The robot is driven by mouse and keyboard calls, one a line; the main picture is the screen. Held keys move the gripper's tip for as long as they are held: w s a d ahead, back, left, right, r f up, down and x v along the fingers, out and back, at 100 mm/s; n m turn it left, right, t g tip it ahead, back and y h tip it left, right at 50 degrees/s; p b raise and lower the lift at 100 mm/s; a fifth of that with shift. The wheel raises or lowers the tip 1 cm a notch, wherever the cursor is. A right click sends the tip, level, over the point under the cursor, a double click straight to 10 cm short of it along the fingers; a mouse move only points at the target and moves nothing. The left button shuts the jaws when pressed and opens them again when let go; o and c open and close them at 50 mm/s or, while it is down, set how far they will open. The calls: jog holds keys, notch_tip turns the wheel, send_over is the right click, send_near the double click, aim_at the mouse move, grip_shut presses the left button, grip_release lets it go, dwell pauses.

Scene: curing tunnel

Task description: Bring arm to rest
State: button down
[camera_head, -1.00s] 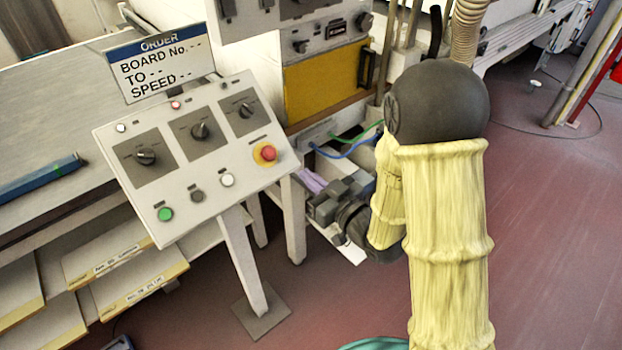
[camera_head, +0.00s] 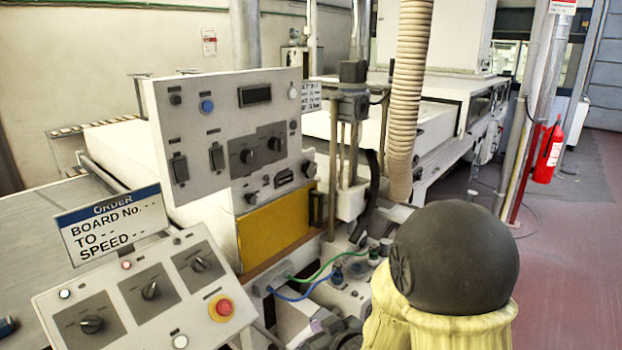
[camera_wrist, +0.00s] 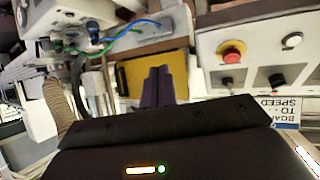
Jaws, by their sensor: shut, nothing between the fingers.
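My gripper (camera_wrist: 158,86) shows in the wrist view as two purple fingers side by side, shut and empty. They are in front of the yellow panel in that view and touch nothing that I can see. In the head view my arm, with its dark elbow ball and yellow sleeve, fills the lower right.
The control panel (camera_head: 110,292) with a red stop button (camera_head: 222,308) stands left of my arm; the button also shows in the wrist view (camera_wrist: 232,52). Blue and green hoses, a ribbed duct (camera_head: 408,100) and machinery are close ahead. Open floor (camera_head: 580,270) lies right.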

jog(key=s+d+r+m+g+h+p, duration=0.3)
jog(key=s+d+m+g+h, duration=0.2)
jog(key=s+d, duration=0.8)
jog(key=s+m+g, duration=0.1)
jog(key=g, duration=0.2)
jog(key=shift+s+d+r+h+p, duration=0.15)
jog(key=shift+s+d+h+p, duration=0.15)
jog(key=shift+h, duration=0.1)
jog(key=shift+s+a, duration=0.15)
